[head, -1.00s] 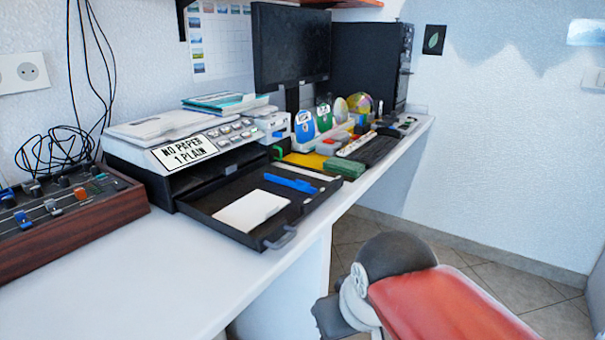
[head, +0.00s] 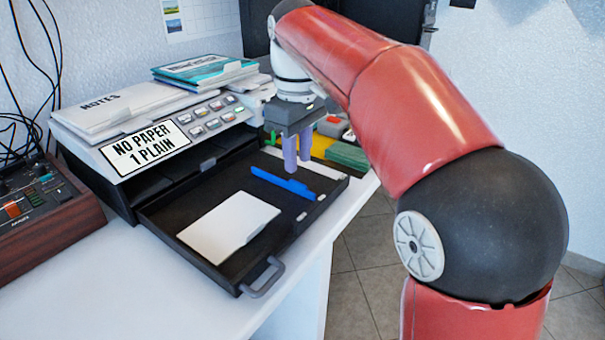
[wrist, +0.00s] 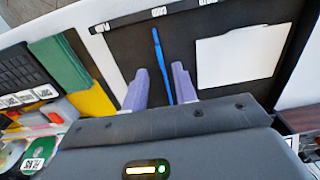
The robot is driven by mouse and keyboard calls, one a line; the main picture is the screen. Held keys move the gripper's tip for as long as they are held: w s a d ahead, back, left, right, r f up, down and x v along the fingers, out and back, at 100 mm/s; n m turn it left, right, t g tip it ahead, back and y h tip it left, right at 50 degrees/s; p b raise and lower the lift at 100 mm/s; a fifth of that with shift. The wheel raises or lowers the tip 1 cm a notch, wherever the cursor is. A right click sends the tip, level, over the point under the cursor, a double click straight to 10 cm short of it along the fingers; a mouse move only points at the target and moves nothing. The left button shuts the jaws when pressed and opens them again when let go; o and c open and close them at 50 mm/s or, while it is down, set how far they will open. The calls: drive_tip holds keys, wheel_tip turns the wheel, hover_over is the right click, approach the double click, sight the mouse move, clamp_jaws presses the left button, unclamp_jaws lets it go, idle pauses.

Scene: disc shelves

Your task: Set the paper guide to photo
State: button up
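The blue paper guide (head: 283,182) is a long thin bar in the pulled-out dark tray (head: 165,210) of the printer. A white stack of paper (head: 230,225) lies beside it. My gripper (head: 297,168) hangs over the back right of the tray with its purple fingers pointing down. In the wrist view, the fingers (wrist: 160,68) are apart, with nothing held, and the blue guide (wrist: 158,50) appears between them, farther down. Small white labels (wrist: 159,12) run along the tray's edge; their words are too small to read. The printer's sign (head: 146,149) reads "NO PAPER 1 PLAIN".
The printer (head: 100,160) carries notes and books on top. A wood-sided mixer (head: 50,220) stands at left. A green block (head: 347,155) and a yellow item (wrist: 92,102) lie close beside the tray.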

sight(297, 183)
wheel_tip(297, 183, down, 6)
drive_tip(key=shift+r+b, duration=0.25)
drive_tip(key=shift+b, duration=0.2)
clamp_jaws()
drive_tip(key=shift+s+a, duration=0.1)
